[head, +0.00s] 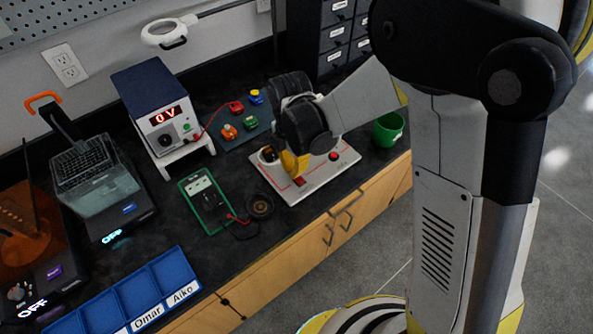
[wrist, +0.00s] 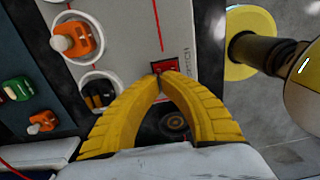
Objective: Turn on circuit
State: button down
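The circuit board (head: 325,178) is a white panel with red lines on the dark bench; it also shows in the wrist view (wrist: 125,25). A red rocker switch (wrist: 168,66) sits on it. My gripper (wrist: 159,76) has its yellow fingers brought together, tips over the near edge of the switch and nothing visible between them. I cannot tell whether they touch it. In the head view my gripper (head: 297,174) points down at the board. An orange part with a white knob (wrist: 72,40) sits on the board. The power supply (head: 163,117) reads "0 V".
A dark mat (head: 232,112) with coloured parts lies behind the board. A green multimeter (head: 205,202) and a dark coil (head: 260,206) lie left of it. A green cup (head: 388,130) stands right. Blue bins (head: 138,290) and two machines marked OFF are at left.

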notch_tip(320, 180, up, 12)
jog(key=p, duration=0.4)
jog(key=shift+w+a+f, duration=0.2)
jog(key=shift+w+a, duration=0.05)
jog(key=shift+w, duration=0.2)
jog(key=g+p, duration=0.1)
jog(key=p, duration=0.2)
jog(key=shift+s+d+r+h, duration=0.25)
jog(key=shift+d+r+h, duration=0.05)
jog(key=f+b, duration=0.1)
jog(key=f, duration=0.3)
jog(key=s+f+b, duration=0.1)
jog(key=f+b, duration=0.1)
jog(key=f, duration=0.3)
jog(key=d+f+b, duration=0.1)
jog(key=f, duration=0.4)
jog(key=shift+s+b, duration=0.2)
jog(key=shift+b, duration=0.15)
